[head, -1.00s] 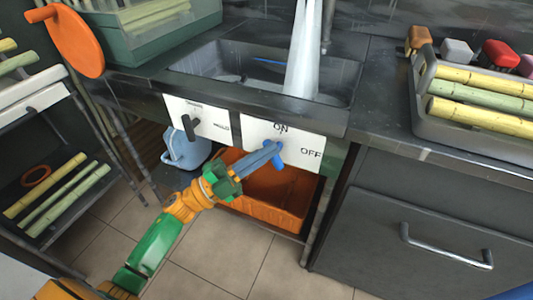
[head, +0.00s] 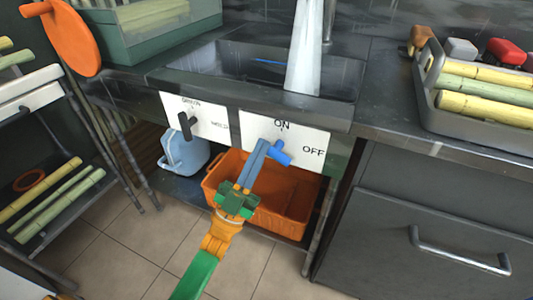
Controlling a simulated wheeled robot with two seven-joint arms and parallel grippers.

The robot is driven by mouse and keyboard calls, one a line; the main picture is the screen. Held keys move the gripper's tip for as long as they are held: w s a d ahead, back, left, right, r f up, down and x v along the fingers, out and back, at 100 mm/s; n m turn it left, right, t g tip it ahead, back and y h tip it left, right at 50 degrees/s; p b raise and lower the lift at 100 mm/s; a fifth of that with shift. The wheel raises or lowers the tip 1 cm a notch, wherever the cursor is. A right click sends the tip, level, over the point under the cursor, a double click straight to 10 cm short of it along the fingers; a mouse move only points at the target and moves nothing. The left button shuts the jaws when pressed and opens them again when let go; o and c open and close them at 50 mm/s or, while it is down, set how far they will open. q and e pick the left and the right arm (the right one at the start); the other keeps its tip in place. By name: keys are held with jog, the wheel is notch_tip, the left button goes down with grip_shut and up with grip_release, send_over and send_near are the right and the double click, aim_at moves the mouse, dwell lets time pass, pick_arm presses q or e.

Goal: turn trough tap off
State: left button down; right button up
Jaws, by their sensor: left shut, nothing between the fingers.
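The blue trough tap handle (head: 283,156) is on the white ON/OFF panel (head: 312,137), below the ON label and left of the OFF label. It tilts, with its lower end toward the right. My left gripper (head: 265,148) is shut and empty, its fingers pointing up at the left side of the handle. The tips touch it or are very close; I cannot tell which. White water (head: 304,50) streams down into the dark trough (head: 215,68) above the panel. My right gripper is out of view.
A second white panel with a black lever (head: 187,124) is left of the tap panel. Below are an orange bin (head: 290,205) and a light-blue jug (head: 182,153). A grey drawer (head: 430,215) stands right, a rack with canes (head: 55,200) left. Tiled floor is open in front.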

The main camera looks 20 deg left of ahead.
pick_arm(q)
jog(key=n+y, duration=0.1)
jog(key=n+t+y, duration=0.1)
jog(key=n+y, duration=0.2)
jog(key=shift+f+n+t+y, duration=0.25)
jog(key=shift+n+t+y, duration=0.05)
jog(key=shift+y, duration=0.1)
jog(key=shift+a+h, duration=0.1)
jog(key=shift+h, duration=0.2)
dwell(0.6)
